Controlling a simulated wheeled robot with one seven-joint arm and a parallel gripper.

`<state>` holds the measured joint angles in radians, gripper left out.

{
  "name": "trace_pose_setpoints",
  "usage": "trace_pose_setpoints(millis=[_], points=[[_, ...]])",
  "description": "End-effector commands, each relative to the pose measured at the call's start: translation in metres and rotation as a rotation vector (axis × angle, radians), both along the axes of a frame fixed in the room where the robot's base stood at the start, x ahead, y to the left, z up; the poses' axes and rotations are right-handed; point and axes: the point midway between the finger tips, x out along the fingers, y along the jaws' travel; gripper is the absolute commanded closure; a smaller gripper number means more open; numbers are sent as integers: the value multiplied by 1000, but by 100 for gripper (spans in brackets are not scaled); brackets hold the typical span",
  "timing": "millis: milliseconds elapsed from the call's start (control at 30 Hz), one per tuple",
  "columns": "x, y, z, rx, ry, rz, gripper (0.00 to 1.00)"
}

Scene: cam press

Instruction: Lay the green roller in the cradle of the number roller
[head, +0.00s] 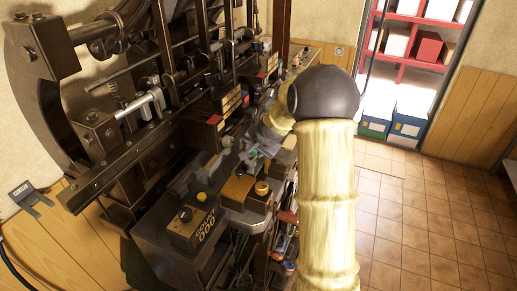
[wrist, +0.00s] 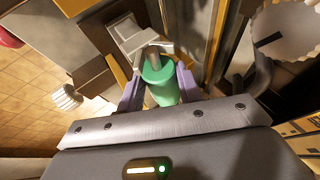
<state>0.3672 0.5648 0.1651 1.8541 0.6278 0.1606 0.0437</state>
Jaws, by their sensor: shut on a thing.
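The green roller (wrist: 158,80) is between the two purple fingers of my gripper (wrist: 160,85) in the wrist view. A metal shaft end sticks out of its far end. My gripper is shut on it. A pale grey block (wrist: 128,36) lies just beyond the shaft end; I cannot tell whether it is the cradle or whether the roller touches it. In the head view, my gripper (head: 252,155) is small over the machine's bench, partly hidden by my arm, with a bit of green at it. A box marked 000 (head: 193,228) stands at the bench's near end. The number roller is not clearly made out.
The dark press frame (head: 120,140) with rods and levers rises left of the bench. In the wrist view, a ribbed white piece (wrist: 66,96) lies left. The tiled floor (head: 420,220) is clear.

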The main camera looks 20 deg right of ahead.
Motion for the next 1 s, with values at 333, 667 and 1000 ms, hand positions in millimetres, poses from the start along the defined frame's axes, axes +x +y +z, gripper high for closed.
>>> trace_pose_setpoints(millis=[333, 667, 1000], points=[[0, 0, -1, 0, -1, 0, 100], [0, -1, -2, -1, 0, -2, 39], [-2, -2, -2, -1, 3, -4, 39]])
